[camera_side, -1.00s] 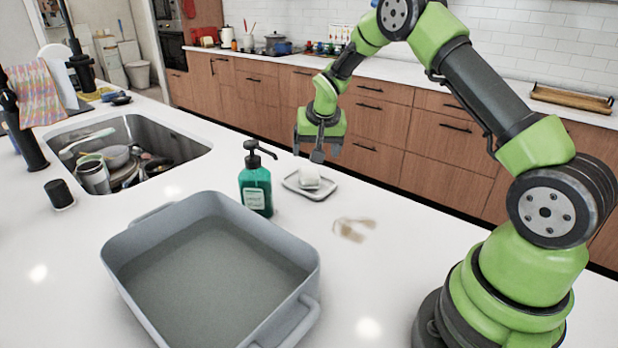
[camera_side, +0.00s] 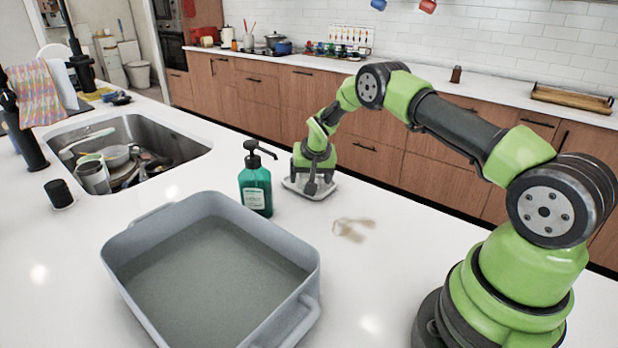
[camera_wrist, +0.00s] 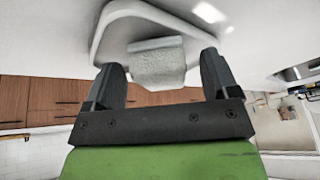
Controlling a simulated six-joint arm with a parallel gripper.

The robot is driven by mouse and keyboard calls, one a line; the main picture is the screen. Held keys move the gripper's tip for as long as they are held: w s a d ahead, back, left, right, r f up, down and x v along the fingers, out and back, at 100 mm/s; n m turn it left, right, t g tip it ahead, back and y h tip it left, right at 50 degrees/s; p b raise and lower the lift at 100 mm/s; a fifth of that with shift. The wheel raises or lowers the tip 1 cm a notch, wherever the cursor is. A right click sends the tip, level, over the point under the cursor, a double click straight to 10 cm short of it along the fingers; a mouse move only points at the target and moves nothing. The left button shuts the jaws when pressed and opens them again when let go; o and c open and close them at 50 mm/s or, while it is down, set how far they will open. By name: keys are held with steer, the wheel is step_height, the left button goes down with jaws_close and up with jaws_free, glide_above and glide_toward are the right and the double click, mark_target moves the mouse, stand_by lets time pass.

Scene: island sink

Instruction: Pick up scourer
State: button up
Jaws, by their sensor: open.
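The scourer (camera_wrist: 158,64) is a pale, rough-faced block on a light grey dish (camera_wrist: 108,18). In the side view the dish (camera_side: 292,183) sits on the white counter just right of the green soap bottle, and my gripper hides the scourer there. My gripper (camera_side: 311,190) is down at the dish, pointing downward. In the wrist view my open gripper (camera_wrist: 161,72) has one dark finger on each side of the scourer, with a gap visible on both sides.
The green pump bottle (camera_side: 256,185) stands close left of my gripper. A large grey basin (camera_side: 118,262) fills the front. The sink (camera_side: 190,146) with dishes is at left. A brownish smear (camera_side: 352,229) marks the counter; bare counter lies around it.

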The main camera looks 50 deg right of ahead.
steer(key=c, duration=1.1)
steer(key=shift+o, duration=0.2)
step_height(320, 180, up, 10)
steer(key=shift+r, duration=0.1)
